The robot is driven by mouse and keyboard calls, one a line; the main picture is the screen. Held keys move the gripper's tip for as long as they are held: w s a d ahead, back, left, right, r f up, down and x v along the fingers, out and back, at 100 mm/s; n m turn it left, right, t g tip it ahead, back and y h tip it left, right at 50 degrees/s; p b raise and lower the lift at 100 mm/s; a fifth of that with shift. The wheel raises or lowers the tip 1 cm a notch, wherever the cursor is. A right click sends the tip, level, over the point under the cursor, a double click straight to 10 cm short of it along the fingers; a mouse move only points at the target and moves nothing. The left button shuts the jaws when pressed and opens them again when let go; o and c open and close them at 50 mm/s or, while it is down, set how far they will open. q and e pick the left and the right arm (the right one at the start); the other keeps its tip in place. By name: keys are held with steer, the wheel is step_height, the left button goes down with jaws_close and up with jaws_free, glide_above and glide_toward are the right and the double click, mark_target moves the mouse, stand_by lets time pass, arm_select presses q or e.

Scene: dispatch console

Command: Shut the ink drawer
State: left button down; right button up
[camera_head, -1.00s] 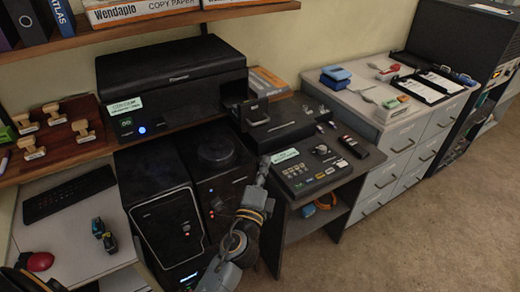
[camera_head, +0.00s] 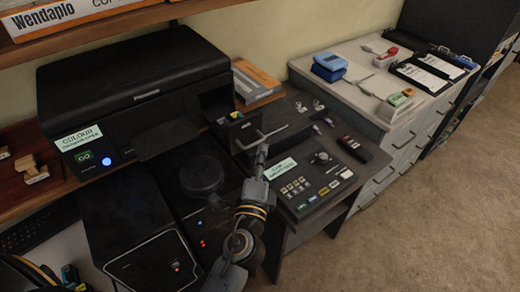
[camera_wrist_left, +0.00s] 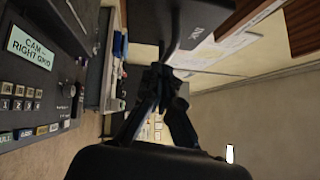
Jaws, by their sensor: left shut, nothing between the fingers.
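The black printer (camera_head: 135,75) stands on the wooden desk in the head view. Its ink drawer (camera_head: 243,130) sticks out at the printer's right front, with a bar handle (camera_head: 272,134) on its front. In the left wrist view the dark drawer front (camera_wrist_left: 197,12) carries INK lettering, and its handle shows beside the fingers. My left gripper (camera_head: 262,152) is shut and empty, with its tips close to the handle; its fingers (camera_wrist_left: 165,78) also show in the wrist view. I cannot tell whether they touch the handle. My right gripper is not in view.
A control panel (camera_head: 310,185) with buttons and a knob lies right of my left gripper. A dark device with a round top (camera_head: 202,175) stands below the printer. Open carpet (camera_head: 460,220) lies at the right.

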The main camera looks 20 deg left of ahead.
mark_target(231, 121)
arm_select(q)
steer(key=w+a, duration=0.3)
steer(key=w+a+p, duration=0.1)
steer(key=w+a, duration=0.2)
steer(key=a, duration=0.1)
steer(key=w+a, duration=0.3)
steer(key=a, duration=0.1)
steer(key=shift+a+r+p, duration=0.1)
steer(key=shift+r+p, duration=0.05)
steer(key=shift+p, duration=0.25)
steer(key=shift+w+a, duration=0.35)
steer(key=shift+a, duration=0.1)
steer(key=shift+r, duration=0.1)
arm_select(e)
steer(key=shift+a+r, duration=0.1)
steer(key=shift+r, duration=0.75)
arm_select(q)
steer(key=shift+a, duration=0.1)
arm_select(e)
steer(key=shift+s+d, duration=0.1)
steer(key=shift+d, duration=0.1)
